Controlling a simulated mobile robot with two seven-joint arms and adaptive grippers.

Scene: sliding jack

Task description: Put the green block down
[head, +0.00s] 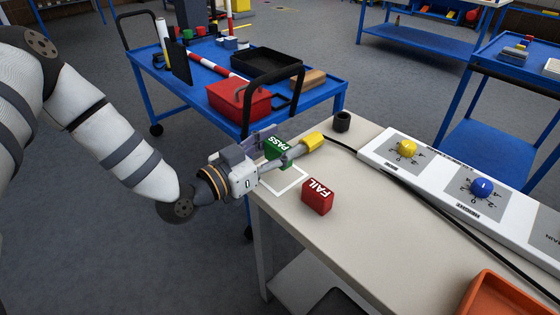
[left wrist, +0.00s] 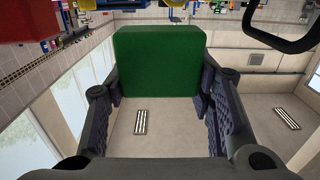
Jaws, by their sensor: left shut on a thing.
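The green block (head: 277,151), marked PASS, is between the fingers of my left gripper (head: 272,154). The gripper is shut on it near the left edge of the grey table (head: 370,220). In the left wrist view the green block (left wrist: 157,60) fills the space between the two fingers (left wrist: 158,95). A white square outline (head: 291,190) lies on the table just below and right of the block in the head view. I cannot tell how high the block is above the table. A red block (head: 317,197), marked FAIL, sits right of the outline. My right gripper is not in view.
A yellow cylinder (head: 313,140) is beside the gripper, with a black cable behind it. A small black cup (head: 342,121) stands at the table's back edge. A white panel with yellow (head: 407,148) and blue (head: 482,187) knobs is at right. An orange bin (head: 508,297) is at front right.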

